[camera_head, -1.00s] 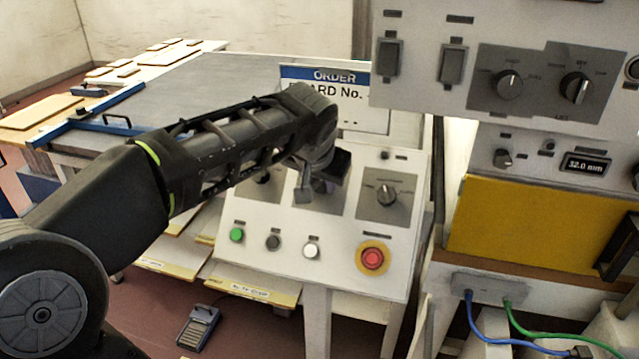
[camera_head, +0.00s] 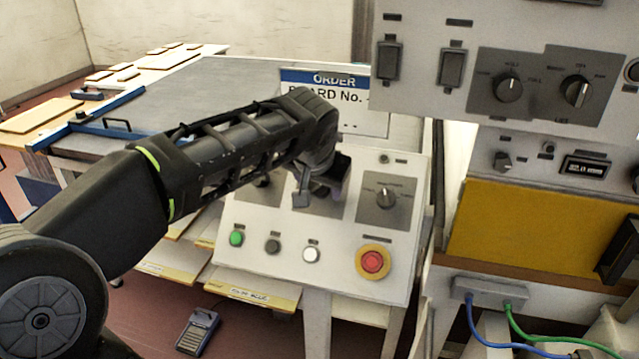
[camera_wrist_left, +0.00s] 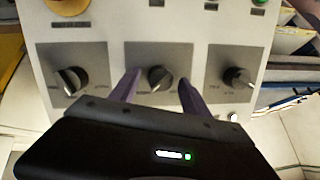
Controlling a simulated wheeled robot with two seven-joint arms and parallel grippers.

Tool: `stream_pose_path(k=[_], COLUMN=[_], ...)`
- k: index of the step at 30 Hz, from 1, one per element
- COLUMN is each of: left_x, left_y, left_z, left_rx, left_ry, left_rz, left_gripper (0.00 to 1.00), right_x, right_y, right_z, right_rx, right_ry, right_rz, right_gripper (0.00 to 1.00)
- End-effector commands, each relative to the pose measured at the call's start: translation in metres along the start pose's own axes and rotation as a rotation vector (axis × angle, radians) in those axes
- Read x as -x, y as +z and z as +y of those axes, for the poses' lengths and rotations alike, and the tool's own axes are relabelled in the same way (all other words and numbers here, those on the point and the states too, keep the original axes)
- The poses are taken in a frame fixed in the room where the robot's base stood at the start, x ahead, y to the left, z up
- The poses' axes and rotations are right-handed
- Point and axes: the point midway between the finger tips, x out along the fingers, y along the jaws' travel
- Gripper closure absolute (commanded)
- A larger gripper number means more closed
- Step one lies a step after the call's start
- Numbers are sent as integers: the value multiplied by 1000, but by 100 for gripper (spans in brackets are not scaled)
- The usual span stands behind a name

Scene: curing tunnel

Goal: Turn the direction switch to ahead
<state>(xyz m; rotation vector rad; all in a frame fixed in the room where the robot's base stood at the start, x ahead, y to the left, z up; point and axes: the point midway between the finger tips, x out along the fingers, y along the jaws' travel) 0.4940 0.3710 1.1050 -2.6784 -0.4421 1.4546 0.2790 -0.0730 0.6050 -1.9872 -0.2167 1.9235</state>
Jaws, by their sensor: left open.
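A sloped white control panel (camera_head: 330,268) stands in the middle of the head view. It carries three dark rotary switches on grey plates. The right one (camera_head: 386,197) is clear in the head view; my arm partly covers the other two. My left gripper (camera_head: 318,200) is over the middle plate. In the left wrist view its two fingers (camera_wrist_left: 158,92) are open, one on each side of the middle rotary switch (camera_wrist_left: 158,78). Whether they touch it I cannot tell. The labels are too small to read, so which knob is the direction switch is unclear. My right gripper is out of view.
Green (camera_head: 237,238), black and white buttons and a red emergency button (camera_head: 373,261) sit low on the panel. A second console (camera_head: 520,75) with more knobs overhangs at right. A grey table (camera_head: 190,90) lies behind my arm.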

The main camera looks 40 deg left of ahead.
Motion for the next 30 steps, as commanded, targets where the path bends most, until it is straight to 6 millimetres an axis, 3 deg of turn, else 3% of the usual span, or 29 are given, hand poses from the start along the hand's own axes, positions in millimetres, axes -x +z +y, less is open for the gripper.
stream_pose_path(k=[8,20,30], left_x=[14,73,78], left_y=[-1,0,0], left_z=[0,0,0], left_rx=[1,0,0], left_ry=[0,1,0], left_rz=[4,3,0], left_gripper=[45,45,45], right_x=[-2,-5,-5], right_y=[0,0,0], right_z=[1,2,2], right_rx=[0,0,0], right_ry=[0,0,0], right_rz=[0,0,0], right_gripper=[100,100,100])
